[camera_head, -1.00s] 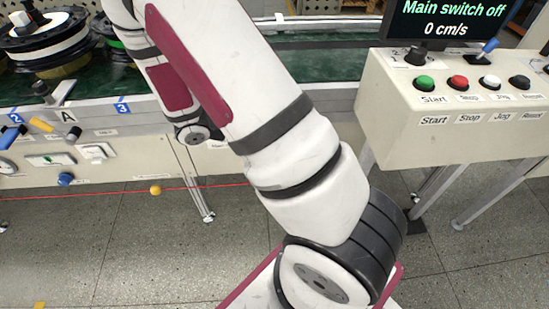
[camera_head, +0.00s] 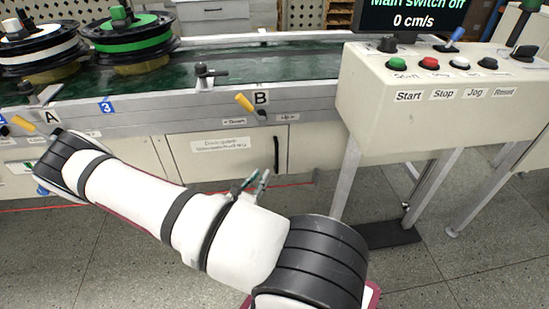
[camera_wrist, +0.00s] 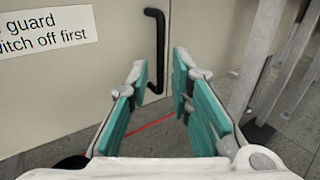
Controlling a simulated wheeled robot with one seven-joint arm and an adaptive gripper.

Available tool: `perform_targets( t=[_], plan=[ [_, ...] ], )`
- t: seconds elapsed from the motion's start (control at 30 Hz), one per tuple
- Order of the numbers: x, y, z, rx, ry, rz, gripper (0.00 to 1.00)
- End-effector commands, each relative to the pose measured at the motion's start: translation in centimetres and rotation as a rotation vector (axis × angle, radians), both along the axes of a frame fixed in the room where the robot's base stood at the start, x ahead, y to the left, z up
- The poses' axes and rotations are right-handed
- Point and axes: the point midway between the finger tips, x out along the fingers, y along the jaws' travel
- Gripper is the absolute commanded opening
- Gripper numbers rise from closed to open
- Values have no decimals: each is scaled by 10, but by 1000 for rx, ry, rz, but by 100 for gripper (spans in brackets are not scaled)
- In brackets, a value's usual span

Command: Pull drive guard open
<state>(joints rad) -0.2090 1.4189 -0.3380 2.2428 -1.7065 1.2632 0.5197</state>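The drive guard (camera_head: 190,170) is a pale cabinet panel below the conveyor, with a white label (camera_head: 220,145) and a black vertical bar handle (camera_head: 277,155) at its right side. The panel sits flush in its frame and looks shut. In the wrist view the guard (camera_wrist: 110,80) fills the left, and its handle (camera_wrist: 160,50) stands upright ahead. My gripper (camera_wrist: 160,76) is open and empty, with teal finger pads either side of the handle's lower end in the picture. A gap to the handle seems to remain. In the head view my gripper (camera_head: 252,181) is just below-left of the handle, partly hidden by my arm.
The control console (camera_head: 440,95) on metal legs stands to the right; its screen (camera_head: 420,18) reads main switch off, 0 cm/s. Spools (camera_head: 130,45) sit on the conveyor. Floor before the guard is open.

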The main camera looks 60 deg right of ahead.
Motion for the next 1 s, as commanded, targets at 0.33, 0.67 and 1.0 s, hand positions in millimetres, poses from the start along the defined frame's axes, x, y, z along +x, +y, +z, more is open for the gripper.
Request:
perform_targets(
  t=[0.33, 0.67, 1.0],
  plan=[
    [7, -65, -1, -1, -3, -6, 20],
    [13, -114, 0, 0, -3, -4, 20],
    [14, -125, 1, 0, -2, -3, 20]
  ],
)
